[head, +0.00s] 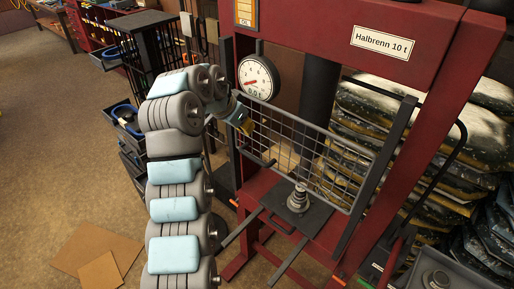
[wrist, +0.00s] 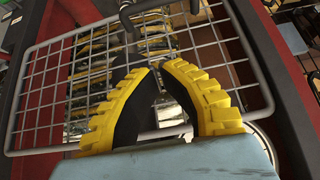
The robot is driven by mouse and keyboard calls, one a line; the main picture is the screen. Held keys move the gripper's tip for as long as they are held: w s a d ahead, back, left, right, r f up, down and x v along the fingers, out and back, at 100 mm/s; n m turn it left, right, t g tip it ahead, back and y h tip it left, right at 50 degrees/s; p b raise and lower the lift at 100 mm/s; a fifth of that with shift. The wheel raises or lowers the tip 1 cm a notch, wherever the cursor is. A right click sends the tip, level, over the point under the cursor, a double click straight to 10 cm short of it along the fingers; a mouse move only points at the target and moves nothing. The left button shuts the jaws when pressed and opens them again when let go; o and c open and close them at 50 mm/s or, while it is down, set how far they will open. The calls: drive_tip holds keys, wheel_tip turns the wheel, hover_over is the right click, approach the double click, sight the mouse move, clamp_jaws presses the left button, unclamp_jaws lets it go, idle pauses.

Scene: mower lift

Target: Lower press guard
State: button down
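The press guard (head: 310,152) is a grey wire mesh panel in a frame, standing across the front of the red press (head: 420,70). Its lower edge is above the press bed (head: 315,215). A dark bar handle (head: 258,157) sits at its lower left. My gripper (head: 243,123) is near the guard's upper left, below the gauge. In the wrist view, my gripper (wrist: 157,66) has yellow ribbed fingers with their tips almost together and nothing visible between them. The mesh (wrist: 55,95) lies behind them, and a dark handle (wrist: 165,14) shows beyond the tips. Contact with the guard cannot be told.
A round gauge (head: 258,77) hangs on the press above my gripper. A stepped metal piece (head: 298,199) stands on the bed. A black rack (head: 150,50) is behind my arm. Stacked dark sacks (head: 440,120) lie right. Cardboard (head: 97,250) lies on the open floor left.

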drive_tip(key=p, duration=0.2)
hover_over(263, 147)
drive_tip(key=s+a, duration=0.2)
wheel_tip(263, 147, down, 7)
drive_tip(key=shift+s+a+f, duration=0.1)
drive_tip(key=shift+s, duration=0.05)
drive_tip(key=shift+w+f+p, duration=0.2)
drive_tip(key=shift+f+p, duration=0.25)
drive_tip(key=shift+f, duration=0.35)
drive_tip(key=shift+s+a+f+p, duration=0.15)
drive_tip(key=shift+f+p, duration=0.1)
drive_tip(key=shift+f, duration=0.65)
drive_tip(key=shift+s+d+f+p, duration=0.15)
drive_tip(key=shift+f+p, duration=0.1)
drive_tip(key=shift+f, duration=0.6)
drive_tip(key=shift+a+f, duration=0.1)
wheel_tip(263, 147, down, 26)
drive_tip(key=b, duration=1.5)
drive_tip(key=shift+r, duration=0.3)
